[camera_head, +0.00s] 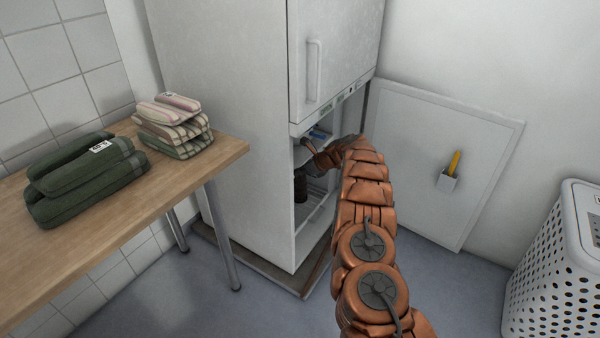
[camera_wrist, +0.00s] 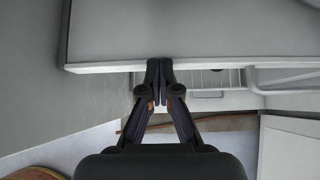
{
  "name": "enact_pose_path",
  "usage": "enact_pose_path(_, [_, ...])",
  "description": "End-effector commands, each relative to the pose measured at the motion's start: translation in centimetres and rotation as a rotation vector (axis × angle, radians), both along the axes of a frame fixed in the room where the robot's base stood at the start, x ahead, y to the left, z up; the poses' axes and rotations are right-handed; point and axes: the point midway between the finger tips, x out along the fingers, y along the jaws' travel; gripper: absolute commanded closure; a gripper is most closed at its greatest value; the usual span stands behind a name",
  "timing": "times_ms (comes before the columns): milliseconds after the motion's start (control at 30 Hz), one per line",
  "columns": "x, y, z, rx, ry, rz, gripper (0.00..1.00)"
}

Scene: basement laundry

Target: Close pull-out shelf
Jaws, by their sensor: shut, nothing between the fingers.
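A tall white fridge-like cabinet (camera_head: 235,130) has its upper door shut and its lower compartment open. My gripper (camera_head: 312,150) reaches into the upper part of that opening, partly hidden by the cabinet's edge and my arm. In the wrist view, my gripper (camera_wrist: 158,66) has its fingers together and empty. Their tips meet or overlap the white front edge of a flat pale panel (camera_wrist: 215,65), which seems to be the pull-out shelf; I cannot tell whether they touch. A wire rack (camera_wrist: 205,80) shows behind. How far the shelf sticks out is unclear.
A wooden table (camera_head: 125,225) with folded green towels (camera_head: 85,180) and striped towels (camera_head: 175,125) stands left. A white panel (camera_head: 450,125) with a small holder, perhaps the open lower door, is right of the cabinet. A white laundry basket (camera_head: 555,275) stands far right.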

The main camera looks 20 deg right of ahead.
Motion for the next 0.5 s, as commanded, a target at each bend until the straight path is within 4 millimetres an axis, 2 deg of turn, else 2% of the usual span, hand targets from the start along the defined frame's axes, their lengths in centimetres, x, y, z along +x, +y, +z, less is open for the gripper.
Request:
enact_pose_path(167, [-0.7, -0.7, 0.0, 0.0, 0.0, 0.001, 1.0])
enact_pose_path(333, [-2.2, -2.2, 0.1, 0.003, 0.0, 0.005, 1.0])
enact_pose_path(500, [-3.5, -3.6, 2.0, 0.001, -0.002, 0.002, 1.0])
